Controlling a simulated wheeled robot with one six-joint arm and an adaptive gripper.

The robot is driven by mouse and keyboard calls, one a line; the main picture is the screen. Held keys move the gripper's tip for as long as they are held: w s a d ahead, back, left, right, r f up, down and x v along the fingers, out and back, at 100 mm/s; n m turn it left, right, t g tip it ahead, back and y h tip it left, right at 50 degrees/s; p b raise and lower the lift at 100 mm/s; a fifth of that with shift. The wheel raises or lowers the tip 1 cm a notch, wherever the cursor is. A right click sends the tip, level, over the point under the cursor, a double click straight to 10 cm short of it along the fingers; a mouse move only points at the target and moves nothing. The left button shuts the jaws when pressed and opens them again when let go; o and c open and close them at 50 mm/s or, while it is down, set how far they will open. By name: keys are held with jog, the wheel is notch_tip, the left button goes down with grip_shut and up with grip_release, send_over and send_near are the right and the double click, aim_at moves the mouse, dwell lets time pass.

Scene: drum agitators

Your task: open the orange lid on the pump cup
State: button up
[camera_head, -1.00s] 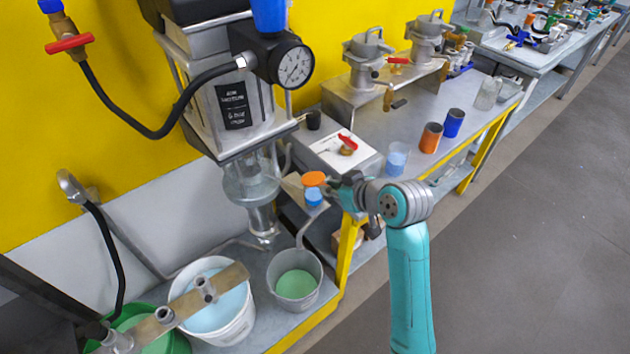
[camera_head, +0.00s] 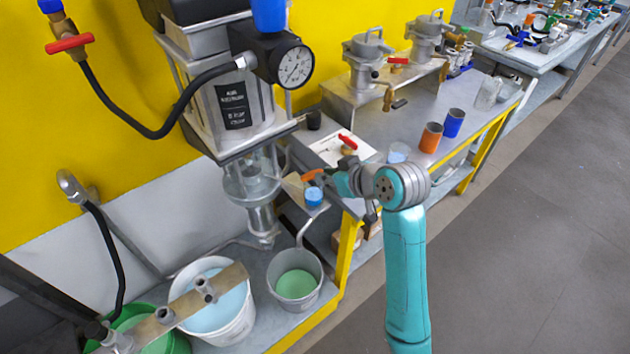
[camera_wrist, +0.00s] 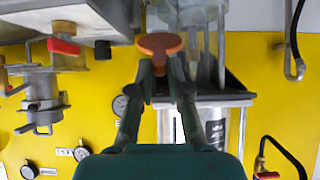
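The pump cup is small and blue (camera_head: 314,196) and stands below the big pump, left of my gripper in the head view. Its orange lid (camera_head: 311,175) is tilted up off the cup, seen nearly edge-on. My gripper (camera_head: 328,174) is at the lid's right side. In the wrist view the lid (camera_wrist: 160,42) is a flat orange disc at my fingertips (camera_wrist: 162,68), with a narrow orange part between them. The two fingers stand a little apart and look shut on that part. The cup is not clear in the wrist view.
The steel pump with a gauge (camera_head: 294,66) stands close on the left. A grey bucket (camera_head: 317,287) and a white bucket (camera_head: 245,322) are below. An orange cup (camera_head: 431,138) and a blue cup (camera_head: 453,123) stand on the bench. The floor at right is clear.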

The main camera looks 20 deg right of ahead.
jog(key=shift+w+a+r, duration=0.25)
jog(key=shift+w+r, duration=0.35)
jog(key=shift+w+a+r, duration=0.2)
jog(key=shift+w+r, duration=0.35)
jog(key=shift+w, duration=0.05)
jog(key=shift+w+a+r, duration=0.25)
jog(key=shift+w+r, duration=0.15)
jog(key=shift+w, duration=0.35)
jog(key=shift+w+a+r, duration=0.2)
jog(key=shift+w+r, duration=0.15)
jog(key=shift+w, duration=0.4)
jog(key=shift+w+a+r, duration=0.1)
jog(key=shift+w+a, duration=0.15)
jog(key=shift+w, duration=0.5)
jog(key=shift+w+a+r, duration=0.1)
jog(key=shift+w+a, duration=0.15)
jog(key=shift+w, duration=0.5)
